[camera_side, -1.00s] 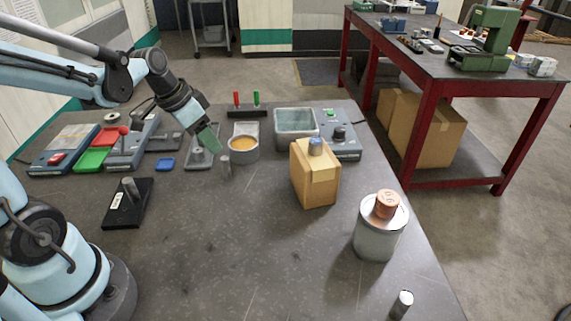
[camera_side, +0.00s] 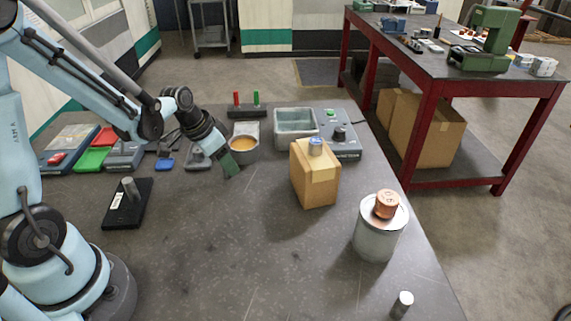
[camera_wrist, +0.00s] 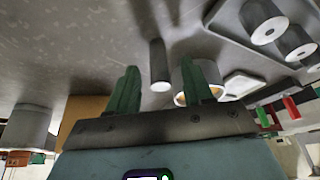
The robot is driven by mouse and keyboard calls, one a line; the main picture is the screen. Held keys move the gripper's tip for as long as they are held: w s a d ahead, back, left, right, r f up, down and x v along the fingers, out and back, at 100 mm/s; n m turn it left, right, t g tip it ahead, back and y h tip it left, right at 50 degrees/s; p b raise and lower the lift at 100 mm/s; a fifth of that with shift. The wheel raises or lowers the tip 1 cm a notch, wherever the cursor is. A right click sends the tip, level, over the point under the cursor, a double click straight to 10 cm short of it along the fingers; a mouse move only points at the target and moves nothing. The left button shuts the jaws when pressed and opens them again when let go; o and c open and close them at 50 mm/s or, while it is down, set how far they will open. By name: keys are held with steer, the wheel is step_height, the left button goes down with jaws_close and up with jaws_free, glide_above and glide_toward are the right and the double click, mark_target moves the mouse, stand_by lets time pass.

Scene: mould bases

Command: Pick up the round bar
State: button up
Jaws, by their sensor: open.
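A grey round bar (camera_wrist: 159,65) stands in the wrist view, framed between the two green fingers of my gripper (camera_wrist: 167,72). In the side view my gripper (camera_side: 230,164) points down over the table and hides this bar. The fingers are apart with nothing held; I cannot tell how far the bar is from them. Another short metal cylinder (camera_side: 402,304) stands at the table's front right. A metal pin (camera_side: 129,188) stands on a black base plate (camera_side: 116,215) at the left.
A cup with orange contents (camera_side: 243,144) stands just behind my gripper. A cardboard box (camera_side: 315,178) and a grey can (camera_side: 379,235) with a copper piece on top stand to the right. Pegs on a plate (camera_wrist: 280,30) show in the wrist view. The table's front middle is clear.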

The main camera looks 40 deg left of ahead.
steer(key=shift+x, duration=1.25)
jaws_close()
